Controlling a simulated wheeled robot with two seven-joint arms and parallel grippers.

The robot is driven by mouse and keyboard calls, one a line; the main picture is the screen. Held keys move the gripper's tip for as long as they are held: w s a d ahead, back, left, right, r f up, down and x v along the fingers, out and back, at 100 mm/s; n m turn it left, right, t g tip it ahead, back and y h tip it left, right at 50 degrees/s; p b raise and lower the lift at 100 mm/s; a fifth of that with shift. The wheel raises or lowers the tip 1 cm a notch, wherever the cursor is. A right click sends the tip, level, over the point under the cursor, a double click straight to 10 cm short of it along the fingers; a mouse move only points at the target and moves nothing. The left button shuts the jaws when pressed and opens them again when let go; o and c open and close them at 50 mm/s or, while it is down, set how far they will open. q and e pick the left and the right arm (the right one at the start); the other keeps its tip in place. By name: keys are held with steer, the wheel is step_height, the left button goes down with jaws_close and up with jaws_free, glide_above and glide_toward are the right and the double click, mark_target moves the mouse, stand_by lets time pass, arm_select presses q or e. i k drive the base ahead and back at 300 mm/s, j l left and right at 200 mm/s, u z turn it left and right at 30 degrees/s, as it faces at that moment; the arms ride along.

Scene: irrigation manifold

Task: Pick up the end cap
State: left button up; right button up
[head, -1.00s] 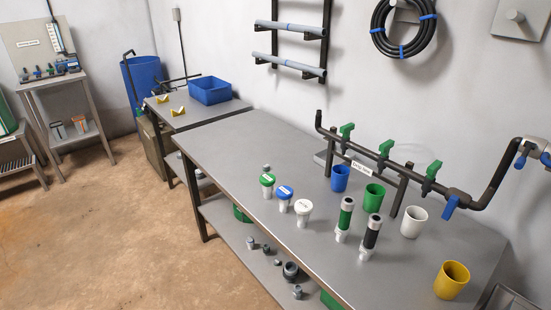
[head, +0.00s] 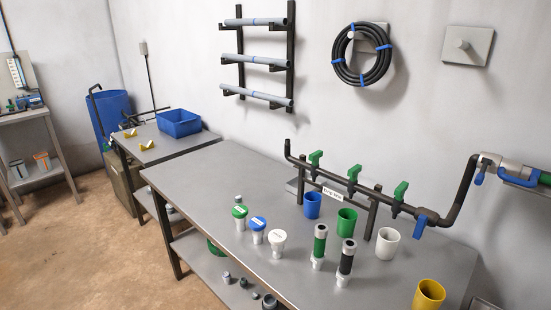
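I cannot tell for sure which part is the end cap. A small grey fitting (head: 238,199) stands on the long grey workbench (head: 200,172), just behind a green-topped white piece; it is partly hidden. Other small grey and dark fittings (head: 244,283) are on the shelf under the bench, some cut off by the frame's lower edge. A dark pipe manifold (head: 360,191) with green valve handles runs along the back of the bench; its left end (head: 287,146) turns upward. Neither of my grippers is in view.
Blue, green, white and yellow cups (head: 429,294) stand to the right. A blue bin (head: 180,122) is on the further table. The bench's left part is clear.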

mark_target(238, 199)
steer(key=i+j+z, duration=0.15)
steer(key=j+z, duration=0.15)
steer(key=z, duration=0.2)
steer(key=i+j+z, duration=0.1)
steer(key=j+z, duration=0.2)
steer(key=z, duration=0.2)
